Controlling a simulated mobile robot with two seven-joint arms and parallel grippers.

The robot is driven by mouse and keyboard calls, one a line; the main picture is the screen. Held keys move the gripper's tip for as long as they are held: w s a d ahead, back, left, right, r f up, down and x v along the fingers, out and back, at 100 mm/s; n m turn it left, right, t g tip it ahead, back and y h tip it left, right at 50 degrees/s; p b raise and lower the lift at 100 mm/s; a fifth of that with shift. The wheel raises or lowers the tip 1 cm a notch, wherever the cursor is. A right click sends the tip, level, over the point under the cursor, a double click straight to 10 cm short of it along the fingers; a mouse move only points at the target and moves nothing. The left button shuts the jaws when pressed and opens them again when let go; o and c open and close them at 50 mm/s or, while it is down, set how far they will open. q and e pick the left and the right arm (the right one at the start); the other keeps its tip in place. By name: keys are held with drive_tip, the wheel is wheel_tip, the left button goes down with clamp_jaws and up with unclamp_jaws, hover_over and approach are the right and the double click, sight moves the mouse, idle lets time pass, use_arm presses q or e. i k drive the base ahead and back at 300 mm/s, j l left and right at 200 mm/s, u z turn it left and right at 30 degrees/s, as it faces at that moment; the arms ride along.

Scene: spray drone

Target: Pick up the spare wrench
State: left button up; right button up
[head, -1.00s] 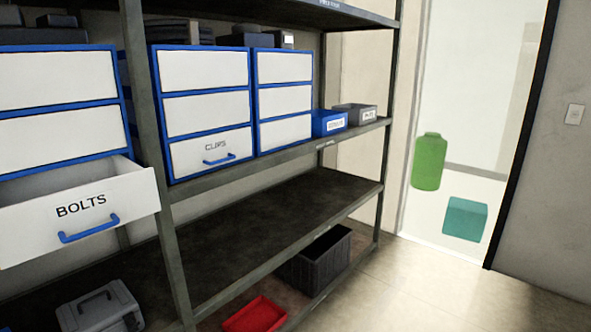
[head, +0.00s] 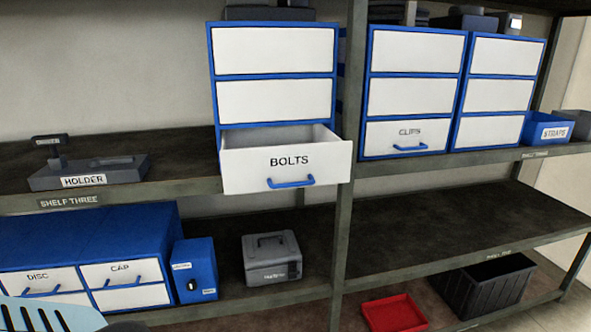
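I cannot make out a wrench in the head view. A dark grey holder (head: 88,172) labelled HOLDER sits on the left of the upper shelf, with an upright post and a small dark piece on its base that I cannot identify. The BOLTS drawer (head: 286,165) is pulled open below two shut drawers, and its inside is mostly hidden by its front. The CLIPS drawer (head: 408,137) is shut. Neither of my grippers is in view.
Lower down are a blue cabinet with DISC and CAP drawers (head: 80,240), a blue box (head: 194,270), a grey case (head: 271,258), a red tray (head: 394,314) and a black crate (head: 489,287). A light blue slotted object (head: 45,316) fills the lower left corner. The lower right shelf (head: 450,225) is bare.

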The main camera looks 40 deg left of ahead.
sight(96, 161)
drive_tip(key=u, duration=0.45)
drive_tip(key=k+u, duration=0.1)
drive_tip(key=u, duration=0.75)
drive_tip(key=j+u, duration=0.1)
drive_tip(key=u, duration=0.3)
drive_tip(key=j+u, duration=0.1)
drive_tip(key=u, duration=0.35)
drive_tip(key=i+j+z, duration=0.2)
drive_tip(key=z, duration=0.15)
drive_tip(key=i+j+z, duration=0.55)
drive_tip(key=z, duration=0.2)
